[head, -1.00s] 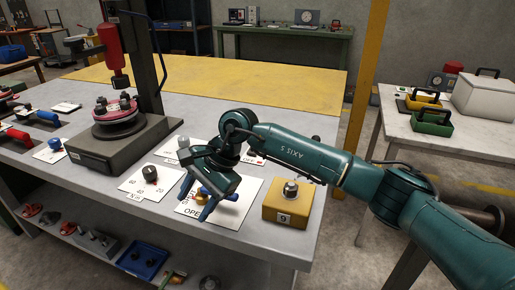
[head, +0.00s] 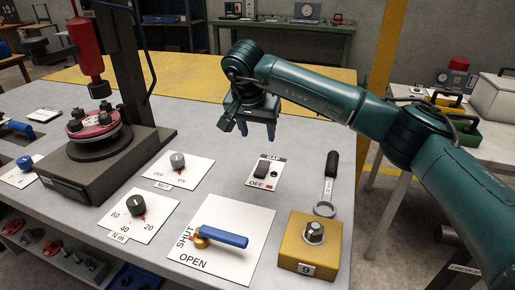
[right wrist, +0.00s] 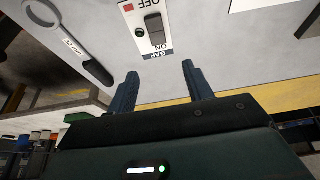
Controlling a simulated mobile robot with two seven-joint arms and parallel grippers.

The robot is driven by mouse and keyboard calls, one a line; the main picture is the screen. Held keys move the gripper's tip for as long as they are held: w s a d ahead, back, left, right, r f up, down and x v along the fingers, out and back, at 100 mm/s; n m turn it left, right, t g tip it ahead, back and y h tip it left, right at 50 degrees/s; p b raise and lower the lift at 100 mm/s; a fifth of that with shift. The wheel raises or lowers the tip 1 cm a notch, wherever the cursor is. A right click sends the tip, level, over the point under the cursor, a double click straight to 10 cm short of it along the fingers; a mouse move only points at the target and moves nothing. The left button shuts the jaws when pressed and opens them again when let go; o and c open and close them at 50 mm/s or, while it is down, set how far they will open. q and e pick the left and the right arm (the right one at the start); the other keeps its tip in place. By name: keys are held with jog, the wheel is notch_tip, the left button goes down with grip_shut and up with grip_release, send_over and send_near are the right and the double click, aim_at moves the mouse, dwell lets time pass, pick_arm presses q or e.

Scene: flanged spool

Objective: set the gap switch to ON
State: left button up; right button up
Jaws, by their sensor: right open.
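The gap switch is a black rocker (head: 261,169) on a small white plate (head: 254,183) marked GAP, with OFF printed at its near end. In the right wrist view the rocker (right wrist: 155,30) shows between the words OFF and ON, with a red square by OFF and a small dark round spot beside it. I cannot tell which way the rocker is tipped. My right gripper (head: 257,134) is open and empty above the table, just beyond the plate. Its two blue fingers (right wrist: 160,70) point toward the plate's GAP end, apart from it. My left gripper is not in view.
A wrench (head: 325,206) lies right of the plate. A yellow box with a knob (head: 310,262), a blue-handled valve (head: 222,237) and two dial plates (head: 178,172) stand nearby. A press (head: 95,175) stands at the left. The table beyond the plate is clear.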

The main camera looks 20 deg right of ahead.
aim_at(264, 162)
jog(key=x, duration=1.2)
jog(key=shift+d+f, duration=0.15)
jog(key=shift+f, duration=0.15)
jog(key=shift+c, duration=0.4)
